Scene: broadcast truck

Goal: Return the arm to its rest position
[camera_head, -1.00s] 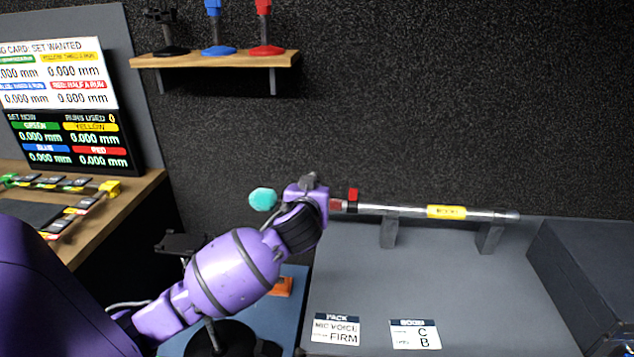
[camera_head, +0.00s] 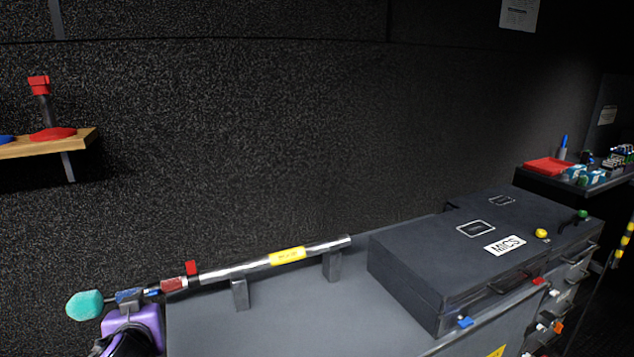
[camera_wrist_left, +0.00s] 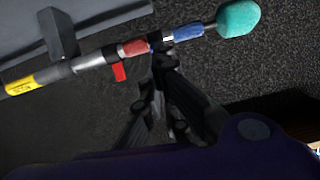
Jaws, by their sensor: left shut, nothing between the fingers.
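My left gripper (camera_wrist_left: 163,62) shows in the left wrist view with its fingers together and nothing between them, tips close to the boom pole's mic end. Whether they touch it I cannot tell. In the head view my purple left wrist (camera_head: 132,318) is at the bottom left, just below the blue band (camera_head: 130,295); its fingers are mostly hidden there. The silver boom pole (camera_head: 225,271) lies on two grey rests, with a yellow label (camera_head: 287,256), a red band (camera_head: 174,284) and a teal foam tip (camera_head: 85,305). My right gripper is out of view.
A dark case labelled MICS (camera_head: 420,275) stands on the grey bench (camera_head: 205,325), right of the pole. A wooden shelf (camera_head: 50,146) with a red stand (camera_head: 52,132) is at the left. A dark side shelf (camera_head: 530,182) holds small items.

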